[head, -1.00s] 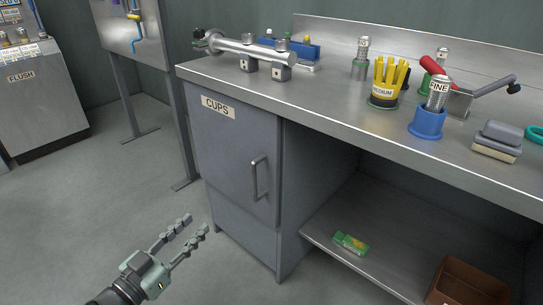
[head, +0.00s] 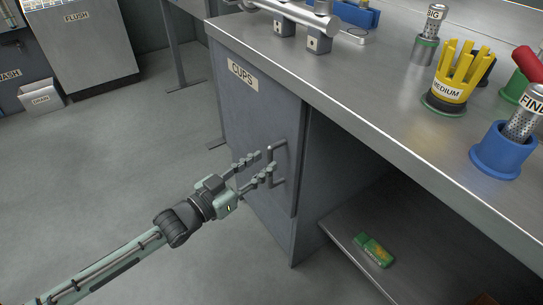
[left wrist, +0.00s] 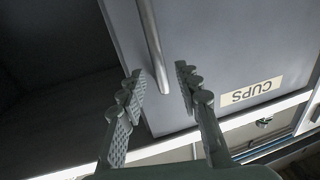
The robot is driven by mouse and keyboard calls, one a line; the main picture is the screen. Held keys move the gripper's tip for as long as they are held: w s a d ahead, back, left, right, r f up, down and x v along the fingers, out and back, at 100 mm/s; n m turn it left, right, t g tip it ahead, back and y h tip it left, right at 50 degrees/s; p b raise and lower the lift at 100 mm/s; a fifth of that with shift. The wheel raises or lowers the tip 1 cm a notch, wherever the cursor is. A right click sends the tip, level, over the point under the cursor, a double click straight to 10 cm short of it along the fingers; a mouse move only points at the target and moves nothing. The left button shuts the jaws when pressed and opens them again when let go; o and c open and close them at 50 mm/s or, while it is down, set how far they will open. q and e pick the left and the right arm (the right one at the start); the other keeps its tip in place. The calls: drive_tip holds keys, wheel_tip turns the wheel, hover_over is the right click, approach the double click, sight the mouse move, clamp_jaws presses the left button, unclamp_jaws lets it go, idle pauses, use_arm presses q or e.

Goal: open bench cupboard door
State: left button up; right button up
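The bench cupboard door (head: 258,120) is a grey panel labelled CUPS under the left end of the steel bench, and it is shut. Its vertical bar handle (head: 279,165) is near the door's right edge. My left gripper (head: 262,163) is open, with its fingertips just in front of the handle. In the left wrist view the handle (left wrist: 152,45) comes down between the two open fingers (left wrist: 160,88), and the CUPS label (left wrist: 250,91) shows upside down. I cannot tell whether either finger touches the handle. My right gripper is not in view.
The steel bench top (head: 370,90) overhangs the door. It carries a yellow MEDIUM holder (head: 456,80) and a blue cup (head: 503,150). Right of the cupboard is an open shelf (head: 345,235) with a green packet (head: 374,250). The floor (head: 130,170) left of the door is clear.

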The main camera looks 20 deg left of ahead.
sight(268, 160)
use_arm(q)
drive_tip(key=shift+x, duration=1.8)
clamp_jaws()
